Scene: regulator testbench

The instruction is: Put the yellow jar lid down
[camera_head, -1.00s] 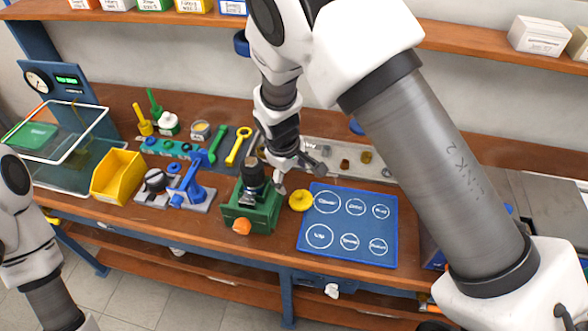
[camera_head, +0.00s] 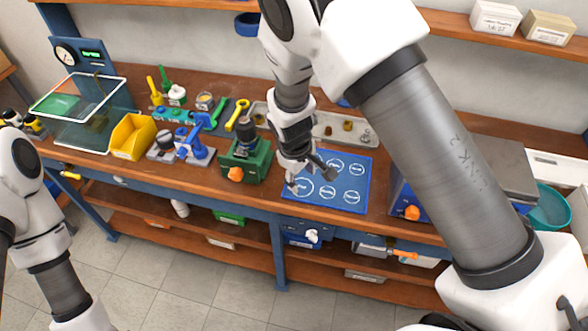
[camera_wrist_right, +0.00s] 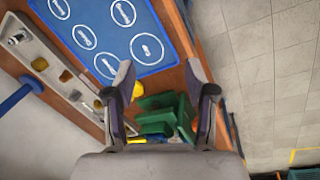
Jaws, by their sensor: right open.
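My right gripper (camera_head: 310,179) is open above the left part of the blue mat (camera_head: 349,203) with white circles. In the right wrist view the gripper (camera_wrist_right: 165,98) has its fingers spread, with nothing held between them. A small yellow patch, probably the yellow jar lid (camera_wrist_right: 98,104), shows on the bench between the mat and the green vise, partly hidden by the left finger in that view. The lid is not visible in the head view, where my right arm and gripper cover that area. My left arm shows at the left, but its gripper is outside the picture.
The green vise (camera_head: 246,164) with an orange knob stands left of the mat. A grey tray (camera_head: 367,136) with small parts lies behind it. A yellow bin (camera_head: 132,137) and blue fixture (camera_head: 191,143) are farther left. The bench's front edge is close to the mat.

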